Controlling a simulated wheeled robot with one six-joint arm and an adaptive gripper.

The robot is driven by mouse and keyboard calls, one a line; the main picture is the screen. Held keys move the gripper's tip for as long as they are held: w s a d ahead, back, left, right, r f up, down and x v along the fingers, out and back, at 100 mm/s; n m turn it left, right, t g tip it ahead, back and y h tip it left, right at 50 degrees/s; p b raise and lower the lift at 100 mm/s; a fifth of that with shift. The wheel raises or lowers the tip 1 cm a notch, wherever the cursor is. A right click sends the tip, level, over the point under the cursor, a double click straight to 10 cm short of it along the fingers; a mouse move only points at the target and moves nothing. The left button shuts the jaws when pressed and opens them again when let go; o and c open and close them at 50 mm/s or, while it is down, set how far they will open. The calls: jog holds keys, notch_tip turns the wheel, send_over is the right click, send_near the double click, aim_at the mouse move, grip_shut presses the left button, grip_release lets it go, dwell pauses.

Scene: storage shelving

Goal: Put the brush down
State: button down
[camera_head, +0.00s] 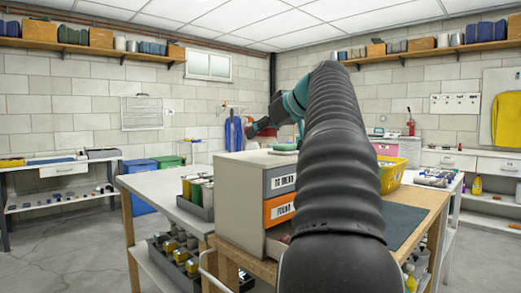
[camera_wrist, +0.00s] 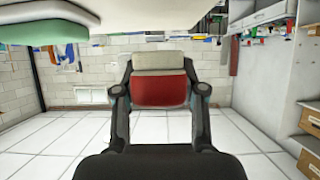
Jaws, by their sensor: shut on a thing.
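The brush (camera_wrist: 160,92) shows in the wrist view as a red block with a cream band along its upper edge. My gripper (camera_wrist: 159,95) is shut on it, with one dark finger on each side. In the head view my gripper (camera_head: 260,128) is above and beyond the grey drawer cabinet (camera_head: 243,180), in the air. The brush is too small and dark to make out clearly there. My black arm covers the middle of that view.
A green item (camera_head: 285,147) lies on the cabinet top. A bin of cans (camera_head: 198,205) stands left of the cabinet, on a grey-topped table (camera_head: 160,187). A yellow bin (camera_head: 391,172) and a dark mat (camera_head: 400,222) are on the right of the wooden bench.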

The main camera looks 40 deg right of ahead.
aim_at(261, 158)
jog(key=shift+f+b, duration=0.65)
jog(key=shift+f, duration=1.35)
jog(key=shift+f, duration=0.2)
jog(key=c, duration=0.7)
grip_release()
jog(key=shift+o, duration=0.2)
jog(key=shift+r, duration=0.25)
jog(key=v, duration=1.2)
jog(key=shift+p, duration=0.45)
